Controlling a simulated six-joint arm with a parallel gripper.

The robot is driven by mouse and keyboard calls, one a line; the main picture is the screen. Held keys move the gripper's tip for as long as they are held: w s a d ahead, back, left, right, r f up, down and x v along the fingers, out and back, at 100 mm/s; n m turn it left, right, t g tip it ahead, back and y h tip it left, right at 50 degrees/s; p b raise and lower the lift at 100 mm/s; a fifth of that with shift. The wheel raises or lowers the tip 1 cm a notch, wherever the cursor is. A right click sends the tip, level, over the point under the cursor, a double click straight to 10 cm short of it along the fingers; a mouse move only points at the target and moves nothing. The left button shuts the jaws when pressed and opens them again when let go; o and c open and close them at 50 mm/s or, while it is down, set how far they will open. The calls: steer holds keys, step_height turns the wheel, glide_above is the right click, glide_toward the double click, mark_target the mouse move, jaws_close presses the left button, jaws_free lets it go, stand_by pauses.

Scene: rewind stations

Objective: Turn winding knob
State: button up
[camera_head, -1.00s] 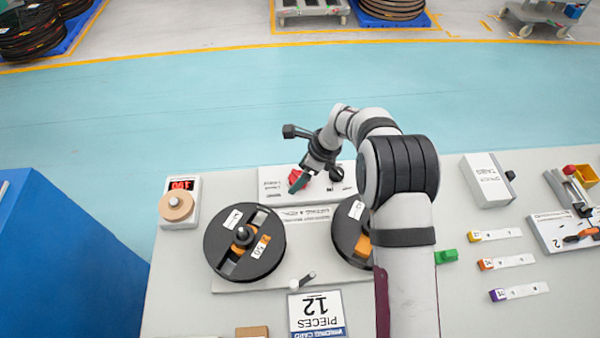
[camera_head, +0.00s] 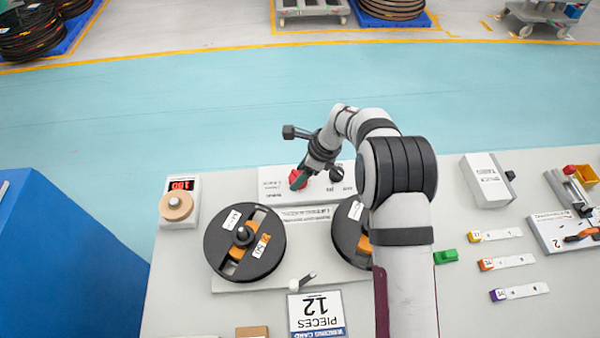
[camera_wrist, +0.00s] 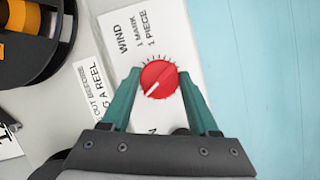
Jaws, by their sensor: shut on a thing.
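The winding knob (camera_wrist: 159,79) is a round red dial with a white pointer line, on a white panel (camera_wrist: 185,20) marked "WIND", "1 MARK", "1 PIECE". In the wrist view its pointer aims toward the lower left, and tick marks run along its far side. My gripper (camera_wrist: 159,82) has its two green fingers closed on the knob from both sides. In the head view the red knob (camera_head: 297,179) shows at the end of my gripper (camera_head: 300,181), partly covered by it.
Two black reels, left (camera_head: 245,241) and right (camera_head: 345,226), sit just in front of the panel. The right one is partly hidden by my arm. A card (camera_head: 317,312) reads "12 PIECES".

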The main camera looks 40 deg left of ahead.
steer(key=shift+w+n+g+h, duration=0.1)
steer(key=shift+n+g+h, duration=0.3)
steer(key=shift+n, duration=0.95)
steer(key=shift+w+n+g+h, duration=0.1)
steer(key=shift+n+g+h, duration=0.25)
steer(key=shift+n, duration=1)
steer(key=shift+s, duration=0.1)
steer(key=o, duration=1.4)
